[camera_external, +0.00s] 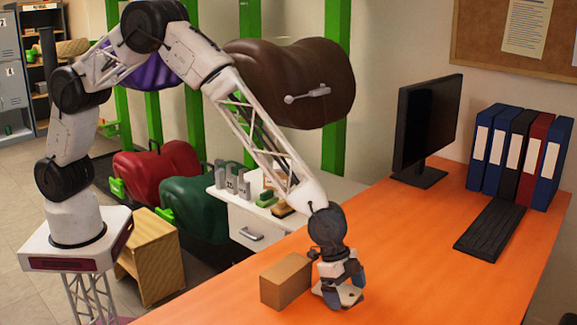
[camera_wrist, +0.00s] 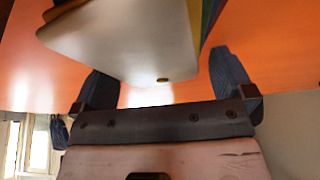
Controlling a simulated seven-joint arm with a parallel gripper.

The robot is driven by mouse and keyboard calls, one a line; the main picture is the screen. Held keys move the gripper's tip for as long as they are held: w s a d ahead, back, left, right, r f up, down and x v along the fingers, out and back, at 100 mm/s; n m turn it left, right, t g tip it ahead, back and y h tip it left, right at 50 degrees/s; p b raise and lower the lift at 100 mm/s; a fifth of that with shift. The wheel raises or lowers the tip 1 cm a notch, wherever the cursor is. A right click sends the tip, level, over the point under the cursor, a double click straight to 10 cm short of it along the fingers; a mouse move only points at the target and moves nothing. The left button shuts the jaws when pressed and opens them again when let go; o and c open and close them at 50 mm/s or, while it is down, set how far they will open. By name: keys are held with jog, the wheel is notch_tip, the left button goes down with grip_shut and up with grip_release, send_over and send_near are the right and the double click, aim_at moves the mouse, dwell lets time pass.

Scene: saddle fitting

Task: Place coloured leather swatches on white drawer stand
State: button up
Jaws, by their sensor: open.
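The leather swatches (camera_wrist: 125,40) lie on the orange desk as a fanned stack. A pale grey-white one with a small hole is uppermost in the wrist view, with green, yellow and blue edges showing at its right. In the external view a pale part of the stack (camera_external: 349,294) shows under my gripper (camera_external: 338,290). My gripper points down at the desk, with its two dark fingers (camera_wrist: 162,68) apart and the stack's near edge between or just beyond them. I cannot tell whether they touch. The white drawer stand (camera_external: 283,228) is left of the desk, partly hidden by my arm.
A brown box (camera_external: 286,280) stands close left of my gripper. Grey blocks (camera_external: 238,181) and small green and brown items stand on the drawer stand. A monitor (camera_external: 427,125), keyboard (camera_external: 490,230) and binders (camera_external: 520,155) are at the back right. The desk's right front is clear.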

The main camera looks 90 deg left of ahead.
aim_at(346, 292)
jog(key=shift+c, duration=0.5)
jog(key=c, duration=0.6)
jog(key=shift+r, duration=5.05)
